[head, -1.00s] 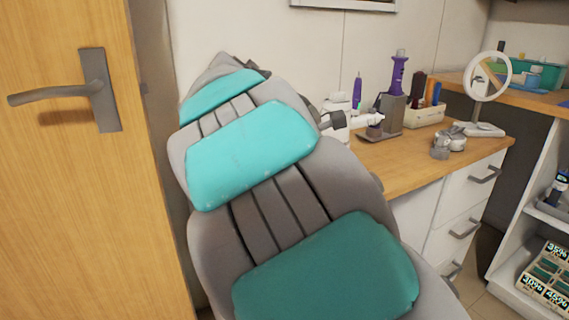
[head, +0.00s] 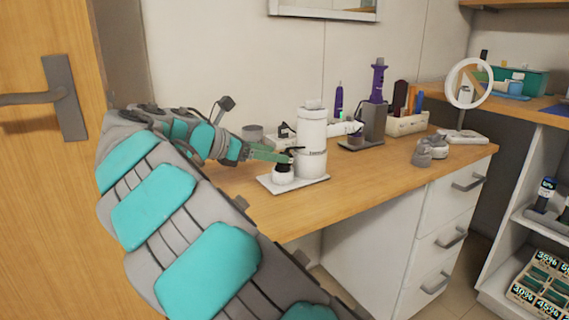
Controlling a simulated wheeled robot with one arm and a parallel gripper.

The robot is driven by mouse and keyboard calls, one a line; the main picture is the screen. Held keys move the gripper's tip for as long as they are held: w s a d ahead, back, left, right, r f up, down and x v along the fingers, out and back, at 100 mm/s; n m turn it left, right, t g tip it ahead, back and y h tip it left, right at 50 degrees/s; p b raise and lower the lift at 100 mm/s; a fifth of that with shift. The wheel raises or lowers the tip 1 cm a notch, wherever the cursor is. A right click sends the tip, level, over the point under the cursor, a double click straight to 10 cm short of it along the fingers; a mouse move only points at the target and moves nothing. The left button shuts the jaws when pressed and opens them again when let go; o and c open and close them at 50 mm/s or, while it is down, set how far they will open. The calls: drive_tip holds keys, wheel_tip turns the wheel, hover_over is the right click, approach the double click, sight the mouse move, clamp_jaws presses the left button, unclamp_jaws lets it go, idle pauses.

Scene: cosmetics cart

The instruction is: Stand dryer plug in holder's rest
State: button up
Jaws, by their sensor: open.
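My gripper (head: 277,155) is at the end of my arm, above the left part of the wooden counter. It is open, its tips close to a white stand (head: 312,140) with an upright body. The stand's flat base plate (head: 310,183) lies on the counter. A short white piece with a dark top (head: 283,174) is on the plate, just below the fingertips; I cannot tell whether they touch it or whether it is the plug. A white horizontal part (head: 345,128) shows right of the upright body. I cannot clearly identify the dryer plug.
A grey holder (head: 372,122) carries a purple tool (head: 377,80). A slim purple bottle (head: 339,98), a white organizer (head: 407,124), a round mirror (head: 466,84) and a small grey object (head: 425,152) are also on the counter. The counter's front middle (head: 350,187) is clear.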

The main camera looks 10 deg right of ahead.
drive_tip(key=x, duration=0.4)
drive_tip(key=shift+d+f, duration=0.1)
drive_tip(key=shift+f, duration=0.05)
clamp_jaws()
idle(0.4)
